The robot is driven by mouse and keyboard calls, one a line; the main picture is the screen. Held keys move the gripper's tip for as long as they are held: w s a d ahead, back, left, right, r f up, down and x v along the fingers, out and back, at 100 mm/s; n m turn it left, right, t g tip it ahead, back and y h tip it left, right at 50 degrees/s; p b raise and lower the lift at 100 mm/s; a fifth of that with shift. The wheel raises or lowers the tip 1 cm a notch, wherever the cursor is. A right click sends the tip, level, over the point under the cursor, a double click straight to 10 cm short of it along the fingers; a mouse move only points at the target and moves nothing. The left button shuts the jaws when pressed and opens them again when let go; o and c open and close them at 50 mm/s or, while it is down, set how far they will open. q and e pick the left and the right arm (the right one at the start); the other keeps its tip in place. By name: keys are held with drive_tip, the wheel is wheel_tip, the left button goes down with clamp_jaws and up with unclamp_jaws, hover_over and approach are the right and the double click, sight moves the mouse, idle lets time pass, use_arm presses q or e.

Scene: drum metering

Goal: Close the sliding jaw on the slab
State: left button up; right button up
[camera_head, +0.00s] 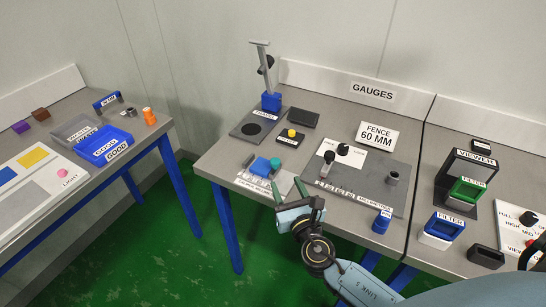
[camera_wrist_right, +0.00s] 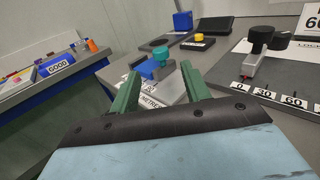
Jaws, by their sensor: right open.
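The measuring gauge stands at the front left of the gauges table, with a dark grey block (camera_head: 248,160) at its left end. A blue block (camera_head: 260,167), which looks like the slab, sits beside it. A teal knob (camera_head: 275,162), apparently on the sliding jaw, is just right of the blue block; any gap between them is too small to tell. In the right wrist view the teal knob (camera_wrist_right: 161,53) and blue block (camera_wrist_right: 146,70) show beyond my fingers. My right gripper (camera_head: 288,189) is open and empty, in front of the gauge, its green fingers (camera_wrist_right: 160,78) pointing toward it.
A fence plate with a black knob (camera_head: 329,157) and scale lies to the right. A black block with a yellow button (camera_head: 291,134) and a blue-based stand (camera_head: 271,101) are behind. A blue block (camera_head: 381,221) sits at the front edge. The left table (camera_head: 145,139) is separate.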

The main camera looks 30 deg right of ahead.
sight(277, 165)
drive_tip(key=w, duration=0.4)
drive_tip(key=shift+d, duration=0.35)
drive_tip(key=w, duration=0.5)
drive_tip(key=shift+w+d+f, duration=0.1)
drive_tip(key=shift+w+d, duration=0.1)
drive_tip(key=shift+d, duration=0.2)
drive_tip(key=shift+w, duration=0.3)
drive_tip(key=shift+w+d, duration=0.1)
drive_tip(key=shift+w, duration=0.05)
use_arm(q)
drive_tip(key=shift+s+f+b, duration=0.25)
drive_tip(key=shift+s+b, duration=0.05)
drive_tip(key=shift+s, duration=0.1)
use_arm(e)
drive_tip(key=shift+w, duration=0.1)
drive_tip(key=c, duration=0.8)
